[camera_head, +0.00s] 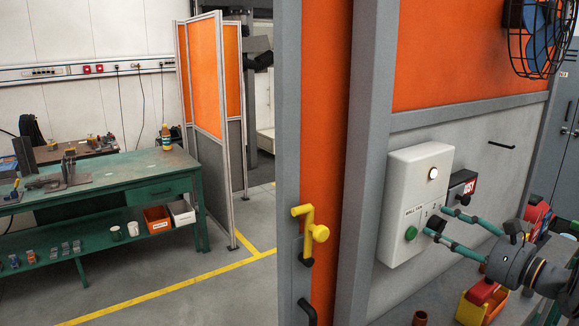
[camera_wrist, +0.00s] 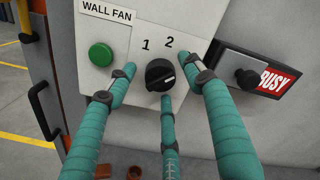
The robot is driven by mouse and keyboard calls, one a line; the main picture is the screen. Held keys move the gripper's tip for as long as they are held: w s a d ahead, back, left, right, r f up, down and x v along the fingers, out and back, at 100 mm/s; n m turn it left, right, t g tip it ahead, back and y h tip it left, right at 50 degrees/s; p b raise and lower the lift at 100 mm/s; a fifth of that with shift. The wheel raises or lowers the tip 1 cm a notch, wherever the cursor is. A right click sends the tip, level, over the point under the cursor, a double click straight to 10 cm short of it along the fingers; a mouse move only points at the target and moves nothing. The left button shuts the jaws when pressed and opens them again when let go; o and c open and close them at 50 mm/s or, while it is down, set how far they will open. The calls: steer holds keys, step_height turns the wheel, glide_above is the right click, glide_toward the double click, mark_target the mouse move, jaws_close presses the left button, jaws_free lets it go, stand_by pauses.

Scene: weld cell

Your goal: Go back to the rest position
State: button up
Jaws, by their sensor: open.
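My gripper (camera_head: 440,222) has teal-wrapped fingers and is at the front of the white wall fan box (camera_head: 415,168). In the wrist view, the spread fingers of my gripper (camera_wrist: 168,72) surround a black rotary knob (camera_wrist: 160,75). Fingertips lie to its left, to its right and below it, and none is closed on it. I cannot tell whether any touches the knob. The labels 1 and 2 stand above the knob, and a pale mark shows on its right part.
The box has a green button (camera_head: 410,233) and a lit lamp (camera_head: 432,173). A BUSY sign unit (camera_wrist: 262,78) is close right. A caged fan (camera_head: 541,35) hangs upper right. A yellow handle (camera_head: 310,228) projects left. Below is a bench with a yellow bin (camera_head: 474,308).

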steer(key=n+p, duration=0.2)
steer(key=n, duration=0.4)
steer(key=shift+r, duration=0.1)
steer(key=shift+s+d, duration=0.4)
steer(key=shift+s, duration=0.15)
steer(key=shift+f, duration=0.2)
